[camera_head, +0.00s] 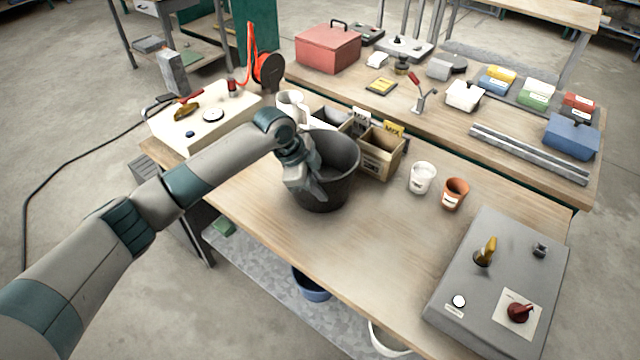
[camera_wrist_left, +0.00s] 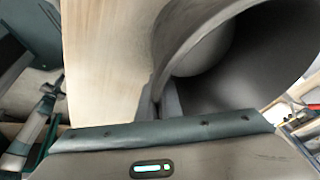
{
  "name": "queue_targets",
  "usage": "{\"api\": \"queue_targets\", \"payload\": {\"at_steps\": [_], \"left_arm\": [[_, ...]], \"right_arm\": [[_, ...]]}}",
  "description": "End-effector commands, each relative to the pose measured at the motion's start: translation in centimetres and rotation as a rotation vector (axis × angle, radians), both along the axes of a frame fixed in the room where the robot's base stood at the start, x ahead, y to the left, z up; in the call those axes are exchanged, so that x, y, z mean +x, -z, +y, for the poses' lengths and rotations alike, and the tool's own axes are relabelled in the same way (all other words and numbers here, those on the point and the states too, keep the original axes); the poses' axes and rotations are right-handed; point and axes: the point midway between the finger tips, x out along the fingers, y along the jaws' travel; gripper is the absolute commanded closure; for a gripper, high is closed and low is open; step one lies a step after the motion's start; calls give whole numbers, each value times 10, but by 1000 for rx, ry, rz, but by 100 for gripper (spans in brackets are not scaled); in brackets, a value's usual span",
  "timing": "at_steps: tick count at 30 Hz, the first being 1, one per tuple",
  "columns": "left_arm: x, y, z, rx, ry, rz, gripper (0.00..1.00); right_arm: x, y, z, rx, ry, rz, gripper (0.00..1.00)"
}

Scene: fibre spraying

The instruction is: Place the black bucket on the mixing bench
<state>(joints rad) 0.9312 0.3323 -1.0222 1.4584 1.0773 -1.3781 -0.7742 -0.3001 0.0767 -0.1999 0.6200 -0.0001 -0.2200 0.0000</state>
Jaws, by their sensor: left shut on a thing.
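The black bucket (camera_head: 335,183) stands at the left part of the wooden mixing bench (camera_head: 375,240), its mouth facing up. It looks upright and appears to rest on the bench, though a small gap under it cannot be ruled out. My left gripper (camera_head: 312,188) is at the bucket's near-left side, shut on its wall. In the left wrist view the fingers (camera_wrist_left: 165,103) pinch the bucket's rim (camera_wrist_left: 172,62), and the dark inside fills the upper right. The fingertips are partly hidden by the bucket. My right gripper does not show.
Cardboard boxes (camera_head: 380,155) stand close behind the bucket. A white cup (camera_head: 422,177) and an orange cup (camera_head: 455,193) are to its right. A grey control panel (camera_head: 500,280) covers the bench's right end. The bench front centre is clear. A blue bucket (camera_head: 312,285) is below.

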Motion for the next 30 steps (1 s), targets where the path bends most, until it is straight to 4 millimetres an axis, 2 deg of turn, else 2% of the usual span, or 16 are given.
{"api": "queue_targets", "payload": {"at_steps": [2,5,6,20,26,30], "left_arm": [[1,-2,-1,-3,1,-3,100],[-1,1,0,0,0,3,78],[-1,1,0,0,0,3,77],[-1,-6,3,-1,0,0,77],[-3,-26,12,0,0,-2,77],[-5,-48,21,0,0,-3,77]], "right_arm": [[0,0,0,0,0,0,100],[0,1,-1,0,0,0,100],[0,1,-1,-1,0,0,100],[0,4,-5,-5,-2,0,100],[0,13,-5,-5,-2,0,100],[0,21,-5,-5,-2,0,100]]}}
